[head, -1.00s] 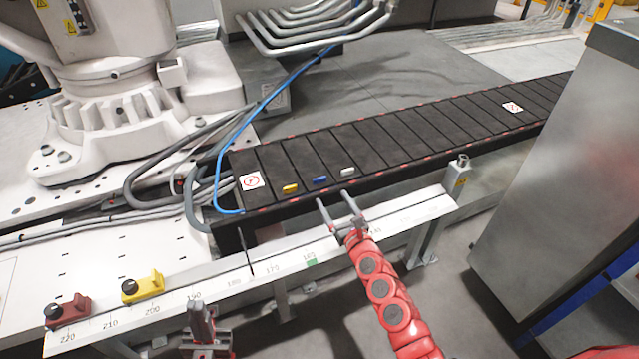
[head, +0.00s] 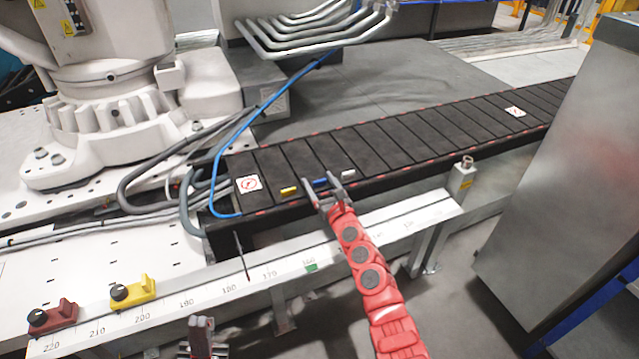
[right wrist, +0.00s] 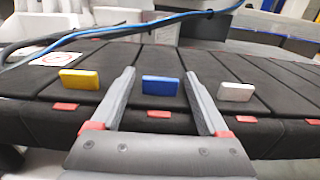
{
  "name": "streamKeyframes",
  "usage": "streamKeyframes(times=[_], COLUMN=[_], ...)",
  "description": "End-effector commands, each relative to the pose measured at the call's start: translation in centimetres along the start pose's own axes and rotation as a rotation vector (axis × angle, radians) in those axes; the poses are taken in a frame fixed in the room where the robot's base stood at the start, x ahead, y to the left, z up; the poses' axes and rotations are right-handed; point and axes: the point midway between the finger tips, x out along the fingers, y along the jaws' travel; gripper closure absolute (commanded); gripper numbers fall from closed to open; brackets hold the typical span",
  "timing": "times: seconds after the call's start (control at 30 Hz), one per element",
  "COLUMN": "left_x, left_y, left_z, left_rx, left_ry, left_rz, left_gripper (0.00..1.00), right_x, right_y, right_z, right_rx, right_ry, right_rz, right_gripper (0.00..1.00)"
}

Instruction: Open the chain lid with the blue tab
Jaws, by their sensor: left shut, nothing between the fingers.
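The black chain (head: 400,140) is a row of flat dark lids running from the centre left to the upper right. The blue tab (right wrist: 162,85) stands on one lid between a yellow tab (right wrist: 79,79) and a white tab (right wrist: 236,92). In the head view the blue tab (head: 320,183) is partly behind my right gripper (head: 320,180). My right gripper is open, with its fingers on either side of the blue tab and short of it in the right wrist view (right wrist: 160,88). My left gripper (head: 200,335) is low at the bottom edge, shut and empty.
A white ruler rail (head: 270,272) runs in front of the chain, with a red block (head: 52,317) and a yellow block (head: 133,292) on it. A blue cable (head: 215,165) hangs over the chain's left end. A grey cabinet (head: 570,180) stands at right.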

Motion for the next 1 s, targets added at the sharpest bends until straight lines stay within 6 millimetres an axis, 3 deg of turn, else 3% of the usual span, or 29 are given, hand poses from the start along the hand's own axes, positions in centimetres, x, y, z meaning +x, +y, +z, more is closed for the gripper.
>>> streamKeyframes(times=[0.07, 0.4, 1.0], left_x=[0.00, 0.00, 0.00], left_y=[0.00, -0.01, -0.01], left_z=[0.00, 0.01, 0.01], left_rx=[0.000, 0.000, 0.000], left_ry=[0.000, 0.000, 0.000], left_rz=[0.000, 0.000, 0.000], left_gripper=[1.00, 1.00, 1.00], right_x=[0.00, -0.01, -0.01], right_y=[0.00, -0.01, -0.01], right_z=[0.02, 0.03, 0.06], right_rx=[0.000, 0.000, 0.000], right_ry=[0.000, -0.001, -0.001], right_rz=[0.000, 0.000, 0.000], right_gripper=[0.38, 0.99, 1.00])
